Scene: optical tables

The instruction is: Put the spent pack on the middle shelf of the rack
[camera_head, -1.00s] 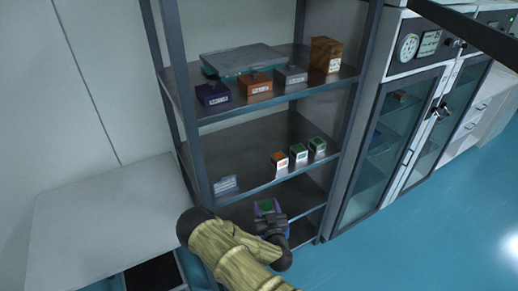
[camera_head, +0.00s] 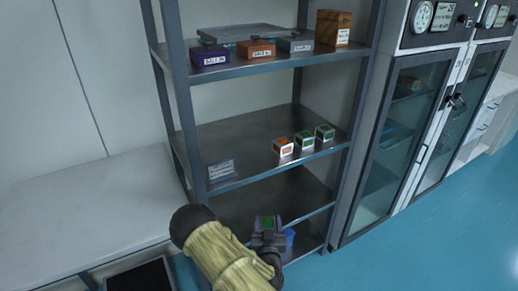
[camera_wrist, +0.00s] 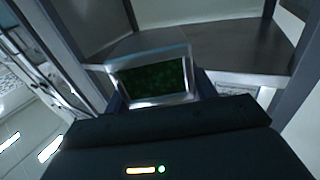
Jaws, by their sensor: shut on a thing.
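My gripper (camera_head: 268,240) is shut on a small pack with a green top (camera_head: 266,221). In the head view, the pack shows in front of the rack's lower part, below the middle shelf in the picture. In the wrist view the pack (camera_wrist: 155,78) sits between the jaws, its dark green face framed in pale grey. The rack's middle shelf (camera_head: 245,130) is dark metal. Three small cubes stand at its right front: an orange-topped one (camera_head: 283,147) and two green-topped ones (camera_head: 304,141). A label card (camera_head: 221,170) is at its left front.
The upper shelf holds a purple box (camera_head: 209,56), an orange box (camera_head: 257,49), a grey box (camera_head: 295,44), a wooden block (camera_head: 333,28) and a flat grey plate. The middle shelf's left and centre are clear. A white table (camera_head: 80,215) stands left, glass-door cabinets (camera_head: 405,130) right.

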